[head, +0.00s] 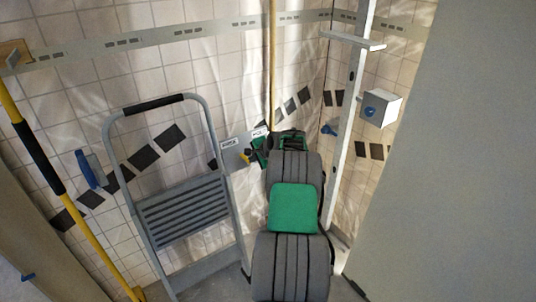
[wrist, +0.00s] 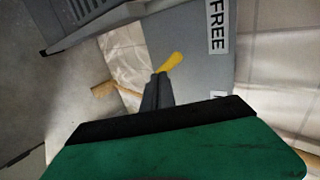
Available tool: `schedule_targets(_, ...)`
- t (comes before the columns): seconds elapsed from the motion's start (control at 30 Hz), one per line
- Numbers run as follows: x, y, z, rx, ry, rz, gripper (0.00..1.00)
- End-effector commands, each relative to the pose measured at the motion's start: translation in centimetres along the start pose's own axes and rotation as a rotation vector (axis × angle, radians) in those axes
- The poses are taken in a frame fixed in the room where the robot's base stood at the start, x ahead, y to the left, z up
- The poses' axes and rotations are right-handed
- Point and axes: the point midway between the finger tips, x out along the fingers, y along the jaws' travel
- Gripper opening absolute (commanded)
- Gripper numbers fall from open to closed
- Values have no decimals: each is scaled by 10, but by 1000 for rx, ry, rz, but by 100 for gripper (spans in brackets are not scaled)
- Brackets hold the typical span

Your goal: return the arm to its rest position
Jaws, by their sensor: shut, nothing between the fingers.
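My arm rises from the bottom middle of the head view, grey with green covers, and reaches toward the tiled wall. My gripper (head: 254,157) is at its far end, small and partly hidden by the arm. In the wrist view my gripper (wrist: 160,76) shows as dark fingers, shut and empty. A yellow lever (wrist: 174,61) on a grey panel (wrist: 190,35) appears just beyond the fingertips. I cannot tell whether they touch. The panel has a label reading FREE (wrist: 217,32). The lever also shows in the head view (head: 244,156), left of the gripper.
A grey stepladder (head: 185,211) stands close to the left of my arm. A yellow pole (head: 60,185) leans farther left. A pale post (head: 352,125) and a grey box with a blue round front (head: 380,107) are to the right. A large grey surface (head: 455,170) fills the far right.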

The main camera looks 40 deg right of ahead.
Motion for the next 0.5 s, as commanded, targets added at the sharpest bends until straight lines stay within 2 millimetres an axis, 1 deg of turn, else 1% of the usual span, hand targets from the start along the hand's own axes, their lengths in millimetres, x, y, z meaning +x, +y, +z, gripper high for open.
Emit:
schedule_targets(0.03,-19,-2,-4,3,8,-3,0)
schedule_targets(0.1,-40,-3,-8,6,13,-3,0)
schedule_targets(0.23,-74,-4,-9,10,13,1,0)
schedule_targets(0.3,-89,-5,-8,10,13,2,0)
schedule_targets(0.4,-102,-6,-8,11,11,4,0)
schedule_targets(0.5,-108,-6,-7,10,10,5,0)
